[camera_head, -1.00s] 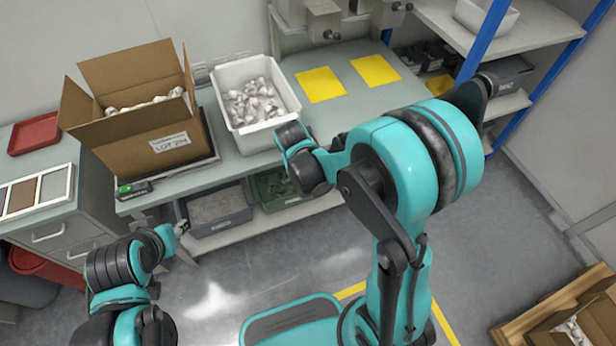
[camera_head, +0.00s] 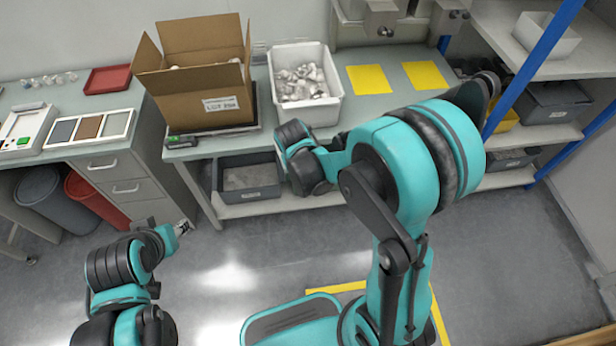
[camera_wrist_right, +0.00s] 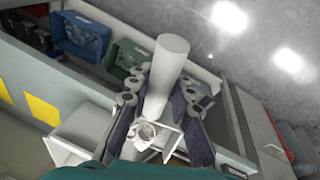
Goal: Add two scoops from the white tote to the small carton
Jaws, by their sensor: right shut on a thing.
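The white tote (camera_head: 335,100), holding many small whitish pieces, stands on the bench. The open cardboard carton (camera_head: 215,108) with a lot label stands left of it; a few whitish pieces show at its opening. In the right wrist view my right gripper (camera_wrist_right: 160,108) is shut on a white scoop (camera_wrist_right: 170,70) by its thick round handle. Whitish pieces (camera_wrist_right: 146,132) show at the scoop's bowl end; how full it is I cannot tell. My right gripper is hidden in the head view. My left gripper (camera_head: 183,228) is low, in front of the drawers, away from the carton; its fingers are too small to read.
The carton sits on a scale with a green display (camera_head: 178,140). Two yellow mats (camera_head: 370,79) lie right of the tote. A red tray (camera_head: 108,80) and a sample panel (camera_head: 90,127) are at left. A grey bin (camera_head: 250,178) is on the lower shelf. Blue-posted shelving stands at right.

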